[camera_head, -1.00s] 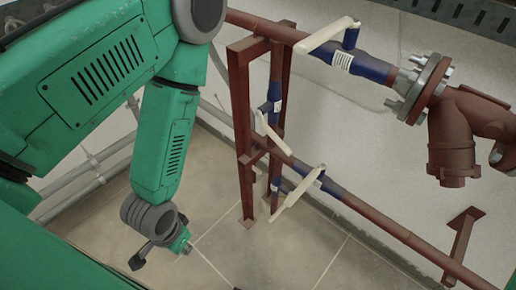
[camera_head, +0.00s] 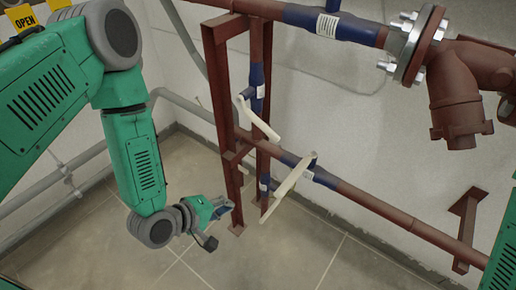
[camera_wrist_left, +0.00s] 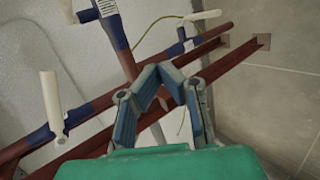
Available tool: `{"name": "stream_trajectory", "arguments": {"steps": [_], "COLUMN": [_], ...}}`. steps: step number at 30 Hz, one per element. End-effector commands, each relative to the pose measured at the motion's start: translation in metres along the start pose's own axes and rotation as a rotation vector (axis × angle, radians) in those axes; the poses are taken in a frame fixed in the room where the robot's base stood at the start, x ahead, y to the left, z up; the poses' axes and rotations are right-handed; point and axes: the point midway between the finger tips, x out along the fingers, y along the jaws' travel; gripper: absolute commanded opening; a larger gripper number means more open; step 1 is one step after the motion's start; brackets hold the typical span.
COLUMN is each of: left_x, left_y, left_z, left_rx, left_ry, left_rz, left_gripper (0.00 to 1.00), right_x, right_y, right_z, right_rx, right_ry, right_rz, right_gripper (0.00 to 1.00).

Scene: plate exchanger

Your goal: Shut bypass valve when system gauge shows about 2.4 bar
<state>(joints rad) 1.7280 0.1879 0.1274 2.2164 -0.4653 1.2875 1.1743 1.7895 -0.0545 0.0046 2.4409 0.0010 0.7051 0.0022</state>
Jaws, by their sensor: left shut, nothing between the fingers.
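My left gripper (camera_head: 228,206) is shut and empty, low beside the red support frame and left of the lower pipe's valve. In the left wrist view its fingers (camera_wrist_left: 160,72) meet in front of the pipes, apart from any handle. A cream lever handle (camera_head: 259,118) sits on the blue vertical pipe section. Another cream lever (camera_head: 286,190) slants down across the lower pipe's blue valve body (camera_head: 325,176). The left wrist view shows a cream handle (camera_wrist_left: 51,104) at left and others above. I cannot tell which valve is the bypass. No gauge is in view. My right gripper is not in view.
The red upright frame (camera_head: 220,110) stands close to my left gripper. A flanged pipe (camera_head: 416,45) and a red elbow (camera_head: 455,105) are at upper right. Tiled floor (camera_head: 300,250) lies open below.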

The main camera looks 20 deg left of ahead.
Motion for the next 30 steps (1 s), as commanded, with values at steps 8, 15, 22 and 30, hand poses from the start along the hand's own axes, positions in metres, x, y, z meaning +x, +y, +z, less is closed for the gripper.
{"name": "stream_trajectory", "arguments": {"steps": [8,15,22,30], "left_x": [0.043,0.032,0.043,0.081], "left_y": [0.050,0.073,0.091,0.132], "left_z": [-0.045,-0.066,-0.067,-0.070], "left_rx": [-0.740,-1.015,-1.037,-1.034], "left_ry": [-0.190,-0.396,-0.422,-0.421], "left_rz": [0.573,0.771,0.786,0.785], "left_gripper": [0.00,0.00,0.00,0.00], "right_x": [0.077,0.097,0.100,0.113], "right_y": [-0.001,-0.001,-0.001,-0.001], "right_z": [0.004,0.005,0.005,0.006], "right_rx": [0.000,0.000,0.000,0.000], "right_ry": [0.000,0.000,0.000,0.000], "right_rz": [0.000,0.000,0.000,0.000], "right_gripper": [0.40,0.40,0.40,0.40]}}
